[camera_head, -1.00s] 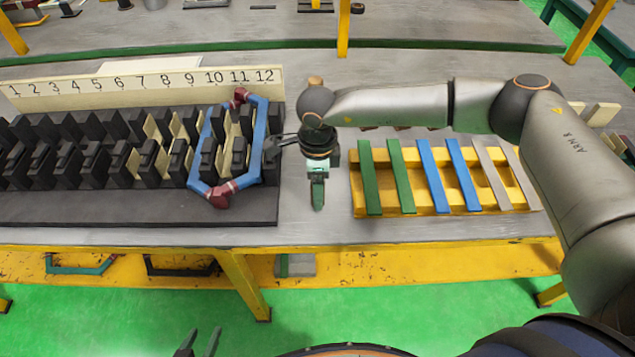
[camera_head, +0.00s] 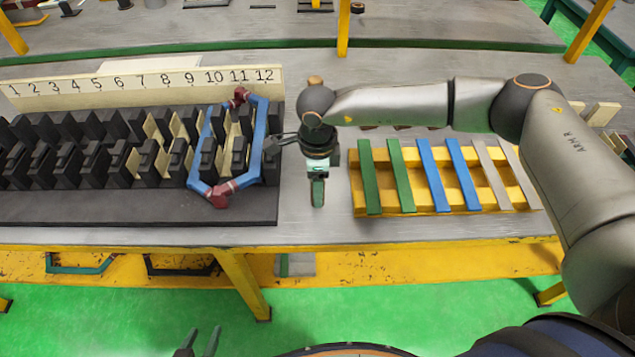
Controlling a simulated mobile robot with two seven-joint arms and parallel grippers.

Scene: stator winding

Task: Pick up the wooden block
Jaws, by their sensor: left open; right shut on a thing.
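Pale wooden blocks (camera_head: 602,113) lie at the right edge of the bench, partly hidden by my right arm. Pale wooden pieces (camera_head: 146,160) also stand in the slots of the black stator (camera_head: 90,208). I cannot tell which is the task's block. My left gripper (camera_head: 200,342) is open and empty at the bottom edge, in front of the bench and away from the blocks.
A yellow rack (camera_head: 442,208) carries green, blue and grey strips. A numbered board (camera_head: 140,88) stands behind the stator. The grey bench top (camera_head: 310,225) is clear between stator and rack.

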